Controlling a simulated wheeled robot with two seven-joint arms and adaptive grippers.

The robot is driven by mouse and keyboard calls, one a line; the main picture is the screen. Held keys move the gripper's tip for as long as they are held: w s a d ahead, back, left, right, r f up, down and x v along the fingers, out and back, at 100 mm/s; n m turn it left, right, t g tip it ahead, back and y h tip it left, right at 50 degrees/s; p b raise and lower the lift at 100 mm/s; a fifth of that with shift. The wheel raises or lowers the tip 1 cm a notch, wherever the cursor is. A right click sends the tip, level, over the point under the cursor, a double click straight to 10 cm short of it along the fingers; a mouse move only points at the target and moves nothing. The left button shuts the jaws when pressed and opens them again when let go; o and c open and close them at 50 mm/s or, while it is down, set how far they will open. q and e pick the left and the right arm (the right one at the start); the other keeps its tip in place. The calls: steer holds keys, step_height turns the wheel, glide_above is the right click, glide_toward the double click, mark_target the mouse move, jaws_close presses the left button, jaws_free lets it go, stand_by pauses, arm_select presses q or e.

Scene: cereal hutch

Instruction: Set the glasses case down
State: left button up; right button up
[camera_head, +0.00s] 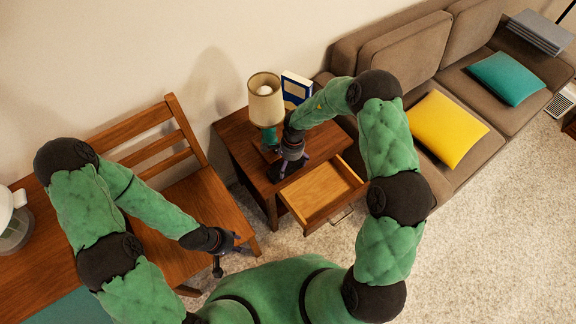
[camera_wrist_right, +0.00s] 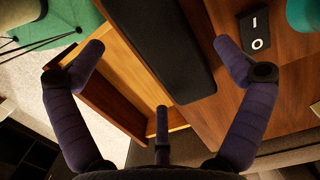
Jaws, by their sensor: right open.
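The glasses case is a long black rounded box (camera_wrist_right: 165,45) in the right wrist view. It lies between the spread purple fingers of my right gripper (camera_wrist_right: 157,52), with visible gaps on both sides. It appears to rest on the nightstand top (camera_wrist_right: 210,100), along the edge by the open drawer. In the head view my right gripper (camera_head: 288,166) is over the front of the nightstand (camera_head: 235,140), and the dark case (camera_head: 276,173) shows partly below it. My left gripper (camera_head: 225,252) hangs by the chair; its finger opening is unclear.
A small black item (camera_wrist_right: 255,32) lies near the case. A chair (camera_head: 190,150) and a sofa (camera_head: 405,55) flank the nightstand.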

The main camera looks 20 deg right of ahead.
mark_target(291, 166)
step_height(291, 166, up, 8)
steer(key=p, duration=0.4)
steer(key=s+d+f+n+t+h, duration=0.2)
steer(key=s+d+f+n+h, duration=0.1)
steer(key=s+d+f+n, duration=0.35)
steer(key=s+a+f+n+y, duration=0.1)
steer(key=s+a+n+y, duration=0.1)
steer(key=s+a, duration=0.4)
steer(key=s+a+n+g+y, duration=0.1)
steer(key=s+a+n+y, duration=0.2)
steer(key=s+a, duration=0.3)
steer(key=s, duration=0.4)
steer(key=shift+s+f+y, duration=0.25)
steer(key=shift+f+y, duration=0.05)
steer(key=shift+f, duration=0.1)
steer(key=shift+d, duration=0.1)
